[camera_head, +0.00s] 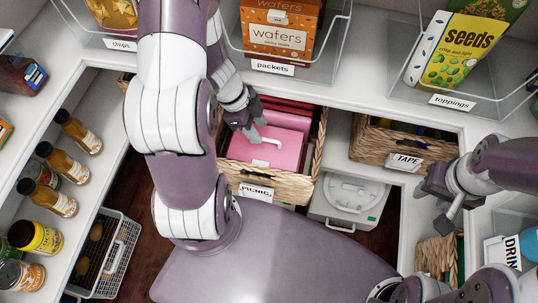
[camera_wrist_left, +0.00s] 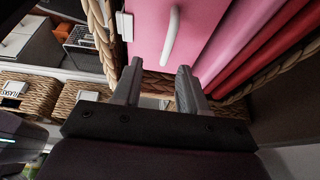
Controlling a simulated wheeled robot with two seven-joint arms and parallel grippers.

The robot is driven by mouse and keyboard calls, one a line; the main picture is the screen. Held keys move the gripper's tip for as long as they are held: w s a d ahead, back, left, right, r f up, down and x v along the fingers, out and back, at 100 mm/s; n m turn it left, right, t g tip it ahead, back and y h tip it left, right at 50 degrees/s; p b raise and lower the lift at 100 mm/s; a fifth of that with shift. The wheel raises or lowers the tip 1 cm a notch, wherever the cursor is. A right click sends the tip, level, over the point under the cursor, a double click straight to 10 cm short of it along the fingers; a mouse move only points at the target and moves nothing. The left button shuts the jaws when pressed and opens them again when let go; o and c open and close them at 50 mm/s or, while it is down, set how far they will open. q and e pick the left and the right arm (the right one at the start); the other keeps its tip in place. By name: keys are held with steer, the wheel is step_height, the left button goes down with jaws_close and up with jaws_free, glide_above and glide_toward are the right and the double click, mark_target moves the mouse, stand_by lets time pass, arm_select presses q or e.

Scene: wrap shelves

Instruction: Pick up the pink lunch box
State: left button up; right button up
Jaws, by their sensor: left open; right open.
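The pink lunch box (camera_head: 268,149) sits in a woven basket (camera_head: 268,188) labelled PICNIC, with its white handle facing up. In the left wrist view the lunch box (camera_wrist_left: 195,28) fills the top middle, and its pale handle (camera_wrist_left: 171,32) lies just beyond my fingers. My left gripper (camera_wrist_left: 160,82) is open and empty there, with no contact visible. In the head view my left gripper (camera_head: 252,136) is over the left part of the lunch box, near the handle. My right gripper (camera_head: 442,208) is open and empty at the right, below the TAPE basket.
Dark red items (camera_head: 282,106) stand behind the lunch box in the basket. A TAPE basket (camera_head: 372,145) is to the right, with a white lidded appliance (camera_head: 350,195) below it. Bottles line the left shelf. Clear bins with wafers (camera_head: 281,30) and seeds (camera_head: 462,48) stand above.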

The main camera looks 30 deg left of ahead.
mark_target(266, 139)
arm_select(q)
steer(key=f+b, duration=0.1)
steer(key=w+f, duration=0.1)
steer(key=f, duration=0.1)
steer(key=shift+b, duration=0.4)
steer(key=b+x, duration=0.2)
steer(key=shift+d+f, duration=0.2)
steer(key=shift+f, duration=0.05)
steer(key=shift+d+r, duration=0.1)
steer(key=shift+r, duration=0.05)
jaws_close()
stand_by(0.5)
